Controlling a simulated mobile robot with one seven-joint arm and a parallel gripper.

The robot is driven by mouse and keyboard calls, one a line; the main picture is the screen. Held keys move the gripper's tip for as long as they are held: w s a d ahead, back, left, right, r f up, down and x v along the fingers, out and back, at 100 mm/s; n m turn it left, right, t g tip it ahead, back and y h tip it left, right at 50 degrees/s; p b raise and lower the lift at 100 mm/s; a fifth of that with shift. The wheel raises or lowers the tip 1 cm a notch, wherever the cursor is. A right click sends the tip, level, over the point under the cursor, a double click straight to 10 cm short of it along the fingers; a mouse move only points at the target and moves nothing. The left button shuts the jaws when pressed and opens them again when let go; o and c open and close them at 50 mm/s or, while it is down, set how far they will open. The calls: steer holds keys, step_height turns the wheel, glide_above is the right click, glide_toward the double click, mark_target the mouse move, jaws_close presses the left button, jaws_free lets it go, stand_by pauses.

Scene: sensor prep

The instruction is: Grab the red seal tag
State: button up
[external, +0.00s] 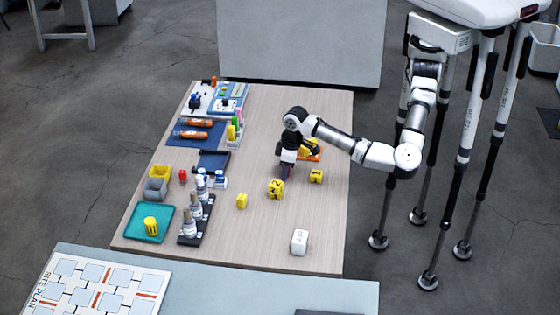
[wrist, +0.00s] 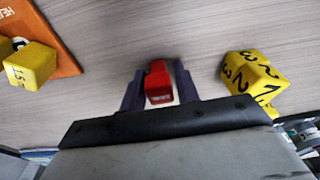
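The red seal tag (wrist: 158,84) is a small red block with a pale label. In the wrist view it stands between the two fingers of my gripper (wrist: 160,92). The fingers are apart, one on each side; a narrow strip of table shows by the right finger, and contact on the left is unclear. In the external view my gripper (external: 285,172) points down, low over the middle of the table, and the tag there is hidden by it. Another small red item (external: 183,176) stands by the grey bin at the left.
Yellow numbered blocks (external: 275,188) stand close to my gripper, one also at right in the wrist view (wrist: 252,78). An orange tray (external: 316,157) lies just behind. A white block (external: 299,241) stands near the front. Bottles (external: 190,222) in a black rack are to the left.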

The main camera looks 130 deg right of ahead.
steer(key=c, duration=0.6)
steer(key=shift+r, duration=0.15)
